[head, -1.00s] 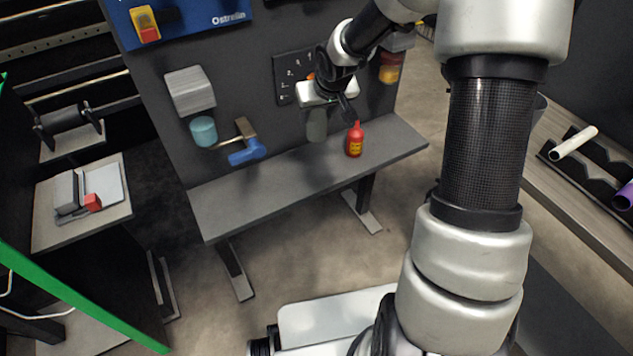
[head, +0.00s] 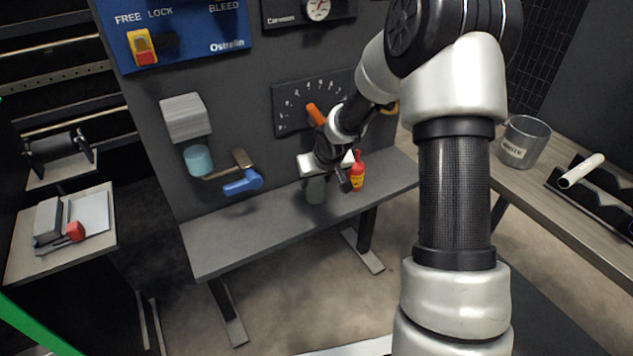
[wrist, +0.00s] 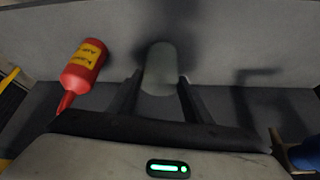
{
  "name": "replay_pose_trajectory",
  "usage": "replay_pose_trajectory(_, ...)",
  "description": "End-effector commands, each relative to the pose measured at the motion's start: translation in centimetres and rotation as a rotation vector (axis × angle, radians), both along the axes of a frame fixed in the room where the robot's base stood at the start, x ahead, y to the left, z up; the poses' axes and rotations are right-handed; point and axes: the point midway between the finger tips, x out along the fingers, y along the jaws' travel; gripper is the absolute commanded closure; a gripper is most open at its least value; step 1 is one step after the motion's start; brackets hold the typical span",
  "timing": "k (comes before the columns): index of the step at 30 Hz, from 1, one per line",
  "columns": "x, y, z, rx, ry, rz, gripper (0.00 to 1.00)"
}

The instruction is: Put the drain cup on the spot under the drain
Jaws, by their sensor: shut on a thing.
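The drain cup, a grey-green cylinder (head: 315,191), is between the fingers of my gripper (head: 330,176), which is shut on it. It also shows in the wrist view (wrist: 160,70) between the two dark fingers (wrist: 157,98). The cup is low over the rear part of the grey bench (head: 270,228); I cannot tell whether its base touches. A teal bowl (head: 198,160) hangs under a grey block (head: 186,118) on the panel, left of my gripper. A brass piece with a blue lever (head: 243,182) is beside it. I make out no marked spot on the bench.
A red bottle (head: 357,172) with a yellow label stands on the bench just right of my gripper; it is at left in the wrist view (wrist: 83,66). The bench's left half is clear. The dark panel (head: 225,90) rises behind.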

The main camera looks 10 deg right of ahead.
Motion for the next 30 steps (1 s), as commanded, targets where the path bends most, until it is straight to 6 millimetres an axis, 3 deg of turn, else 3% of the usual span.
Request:
replay_pose_trajectory(8,0.0,0.0,-0.3,0.000,-0.001,0.000,0.88)
replay_pose_trajectory(9,0.0,0.0,-0.2,0.000,-0.001,0.000,0.50)
replay_pose_trajectory(12,0.0,0.0,-0.2,0.000,-0.001,0.000,0.36)
replay_pose_trajectory(22,0.0,0.0,0.3,0.000,-0.001,0.000,0.36)
replay_pose_trajectory(26,-0.6,-0.1,1.8,0.000,-0.003,0.000,0.36)
replay_pose_trajectory(30,-2.0,-0.4,4.5,0.000,-0.005,-0.003,0.36)
